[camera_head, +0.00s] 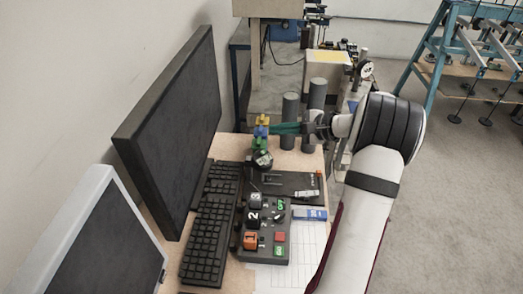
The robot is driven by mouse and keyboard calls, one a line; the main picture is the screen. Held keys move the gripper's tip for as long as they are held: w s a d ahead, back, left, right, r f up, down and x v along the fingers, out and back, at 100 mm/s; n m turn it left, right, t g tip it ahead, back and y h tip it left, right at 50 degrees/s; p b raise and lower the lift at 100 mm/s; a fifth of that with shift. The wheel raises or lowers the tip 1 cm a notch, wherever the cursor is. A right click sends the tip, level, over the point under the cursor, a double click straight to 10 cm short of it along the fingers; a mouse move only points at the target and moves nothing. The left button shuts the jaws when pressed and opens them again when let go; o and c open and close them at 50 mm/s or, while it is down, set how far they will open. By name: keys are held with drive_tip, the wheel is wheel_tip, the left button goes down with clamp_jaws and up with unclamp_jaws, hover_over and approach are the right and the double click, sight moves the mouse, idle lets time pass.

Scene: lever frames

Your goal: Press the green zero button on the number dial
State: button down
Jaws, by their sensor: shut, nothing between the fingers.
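A dark control panel (266,222) lies on the desk, right of the keyboard. Its left side carries number blocks: a black one marked 3 (255,201), a black one marked 2 (253,219) and an orange one marked 1 (250,240). A green button (280,204) with a white mark is at its upper right; the mark is too small to read surely. Another green button (278,250) is at its lower right, below a red one (280,237). My gripper (273,129), with teal fingers, is shut and empty beyond the panel, pointing left.
A stack of coloured blocks (261,142) stands by my fingertips, with a dark round object (262,160) below. Grey cylinders (290,108) stand behind. A monitor (175,130) and keyboard (210,225) are left of the panel. A blue item (310,214) and paper (307,240) lie right.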

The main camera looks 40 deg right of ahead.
drive_tip(key=shift+f, duration=0.1)
hover_over(269, 158)
drive_tip(key=shift+s+d+f, duration=0.1)
drive_tip(key=shift+s+f, duration=0.05)
drive_tip(key=shift+f, duration=3.9)
drive_tip(key=shift+f, duration=0.1)
drive_tip(key=shift+f, duration=0.3)
drive_tip(key=shift+w+f, duration=0.25)
drive_tip(key=shift+f, duration=0.1)
drive_tip(key=shift+r, duration=0.15)
drive_tip(key=shift+s+r, duration=0.25)
drive_tip(key=shift+r, duration=0.35)
